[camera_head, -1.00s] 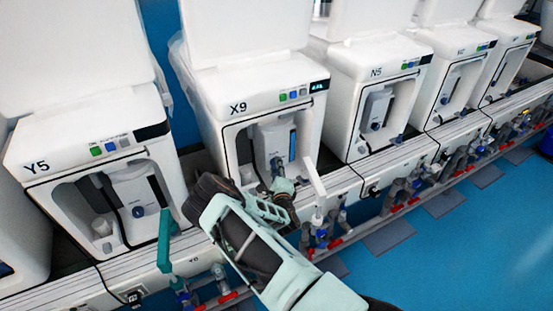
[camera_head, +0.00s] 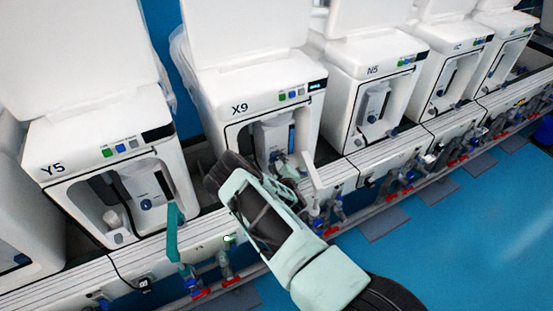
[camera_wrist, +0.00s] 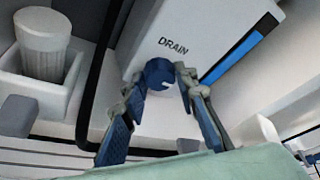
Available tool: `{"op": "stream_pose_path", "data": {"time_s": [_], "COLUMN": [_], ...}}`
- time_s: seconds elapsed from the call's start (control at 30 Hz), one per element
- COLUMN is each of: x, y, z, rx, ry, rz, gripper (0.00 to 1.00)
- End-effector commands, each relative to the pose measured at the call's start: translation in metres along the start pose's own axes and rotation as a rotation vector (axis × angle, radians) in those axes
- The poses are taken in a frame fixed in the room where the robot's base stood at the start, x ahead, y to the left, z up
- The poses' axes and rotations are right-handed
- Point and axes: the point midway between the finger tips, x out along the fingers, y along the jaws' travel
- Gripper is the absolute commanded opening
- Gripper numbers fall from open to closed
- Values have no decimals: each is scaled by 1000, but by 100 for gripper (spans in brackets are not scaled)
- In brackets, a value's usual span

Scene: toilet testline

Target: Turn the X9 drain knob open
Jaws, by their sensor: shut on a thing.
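The X9 unit (camera_head: 240,108) is a white machine with an open front bay. In the wrist view, the drain knob (camera_wrist: 159,73) is a round blue knob with a small pale mark, under the word DRAIN on a white panel (camera_wrist: 190,35). My gripper (camera_wrist: 160,82) is shut on the knob, with one fingertip at each side of it. In the head view, my gripper (camera_head: 283,168) reaches into the lower part of the X9 bay. My own wrist and fingers hide the knob there.
A pale upright handle (camera_head: 311,171) stands close right of my gripper. A teal handle (camera_head: 174,232) stands to the left. Units Y5 (camera_head: 53,168) and N5 (camera_head: 372,70) flank X9. In the wrist view, a white cylinder (camera_wrist: 42,40) sits in a holder at left. Blue floor (camera_head: 450,240) is clear at right.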

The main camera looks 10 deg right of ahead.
Motion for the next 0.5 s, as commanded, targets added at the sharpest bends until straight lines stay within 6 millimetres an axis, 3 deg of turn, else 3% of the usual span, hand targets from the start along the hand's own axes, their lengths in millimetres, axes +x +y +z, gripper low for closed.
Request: {"op": "stream_pose_path", "data": {"time_s": [0.27, 0.3, 0.43, 0.5], "x": [1, 1, 0, 0], "y": [0, 0, 0, 0], "z": [2, 2, 1, 1], "rx": [3, 2, 2, 2], "ry": [-3, -3, -2, -2], "rz": [-1, -1, -1, -1], "gripper": [3, 29, 43, 45]}}
